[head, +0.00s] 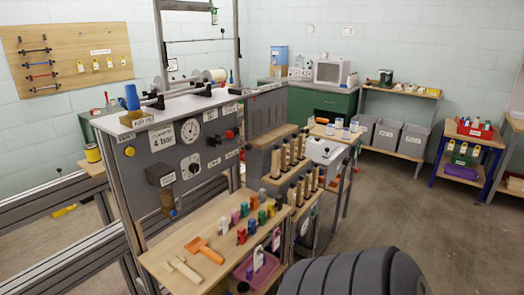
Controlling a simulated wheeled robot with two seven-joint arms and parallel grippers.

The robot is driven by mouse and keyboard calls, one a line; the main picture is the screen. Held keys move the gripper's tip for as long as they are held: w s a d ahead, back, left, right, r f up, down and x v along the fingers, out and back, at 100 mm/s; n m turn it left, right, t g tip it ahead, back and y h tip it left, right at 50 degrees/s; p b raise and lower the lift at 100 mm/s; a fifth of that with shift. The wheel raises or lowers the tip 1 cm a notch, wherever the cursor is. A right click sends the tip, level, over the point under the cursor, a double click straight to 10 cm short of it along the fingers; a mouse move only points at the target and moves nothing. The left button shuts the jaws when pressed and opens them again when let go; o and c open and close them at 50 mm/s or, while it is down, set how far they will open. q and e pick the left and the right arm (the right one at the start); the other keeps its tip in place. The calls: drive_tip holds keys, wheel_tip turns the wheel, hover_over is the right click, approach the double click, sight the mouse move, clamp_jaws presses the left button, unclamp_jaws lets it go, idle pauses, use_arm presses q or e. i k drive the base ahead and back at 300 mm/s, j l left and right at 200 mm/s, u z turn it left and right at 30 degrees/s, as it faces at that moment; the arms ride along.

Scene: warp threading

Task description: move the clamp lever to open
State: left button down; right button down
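I cannot tell for sure which part is the clamp lever. A grey machine panel (150,195) carries a round gauge (190,130), a "4 bar" label (162,137), a white dial with a black knob (190,167) and a red button (229,134). On top of it stands a blue upright handle (132,97), with black clamp-like fittings (155,101) beside it on the bar. These parts are too small to read as open or closed. Neither of my grippers is in view.
A wooden shelf (160,260) in front of the panel holds an orange tool (203,249), a wooden fork-like tool (184,267) and several coloured pegs. Wooden-handled tools (276,162) stand in racks to its right. Open floor (400,220) lies to the right.

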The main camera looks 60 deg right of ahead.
sight(248, 146)
drive_tip(key=z, duration=1.95)
